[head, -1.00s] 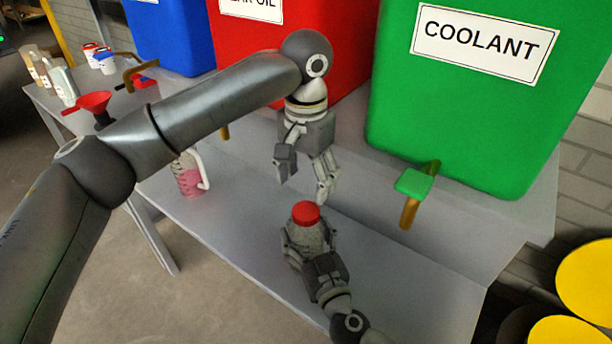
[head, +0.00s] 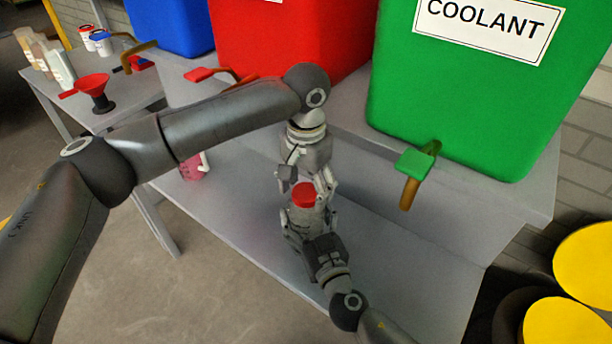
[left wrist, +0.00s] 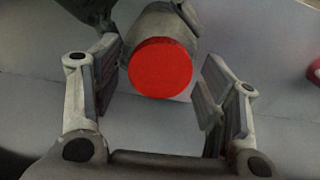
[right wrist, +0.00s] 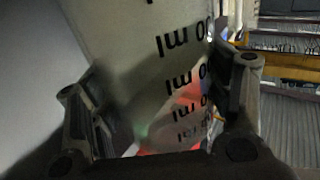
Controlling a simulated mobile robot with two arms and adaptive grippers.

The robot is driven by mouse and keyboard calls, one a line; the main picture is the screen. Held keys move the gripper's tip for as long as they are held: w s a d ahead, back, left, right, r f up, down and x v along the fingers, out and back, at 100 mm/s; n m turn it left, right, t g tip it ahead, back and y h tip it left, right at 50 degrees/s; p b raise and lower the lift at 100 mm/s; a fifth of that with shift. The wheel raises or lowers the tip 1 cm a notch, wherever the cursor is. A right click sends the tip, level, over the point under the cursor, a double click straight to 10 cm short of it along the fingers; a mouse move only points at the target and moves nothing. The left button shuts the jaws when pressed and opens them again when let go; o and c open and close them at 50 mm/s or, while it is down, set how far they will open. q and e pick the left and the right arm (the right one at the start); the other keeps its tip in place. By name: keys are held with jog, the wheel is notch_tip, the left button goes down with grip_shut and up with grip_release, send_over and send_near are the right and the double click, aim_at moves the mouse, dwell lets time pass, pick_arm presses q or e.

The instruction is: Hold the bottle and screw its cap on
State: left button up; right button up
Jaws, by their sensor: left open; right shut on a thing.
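The bottle (head: 305,220) stands over the lower grey shelf with its red cap (head: 304,194) at its top. The cap shows as a red disc in the left wrist view (left wrist: 160,68). My right gripper (head: 305,232) is shut on the bottle's body. In the right wrist view the bottle's pale, marked wall (right wrist: 150,70) fills the space between the fingers. My left gripper (head: 305,184) is above the bottle, pointing down, with its open fingers on either side of the cap and gaps to it. Whether the cap is threaded on is hidden.
A green coolant tank (head: 470,90) with a green tap (head: 415,162) stands behind to the right. A red tank (head: 290,40) stands behind the left arm. A pink-filled jug (head: 192,170) is partly hidden by my arm. Bare shelf (head: 400,250) lies right of the bottle.

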pick_arm(q)
jog(key=shift+f, duration=0.1)
jog(key=c, duration=1.1)
jog(key=o, duration=1.2)
jog(key=shift+o, duration=0.2)
notch_tip(320, 180, up, 12)
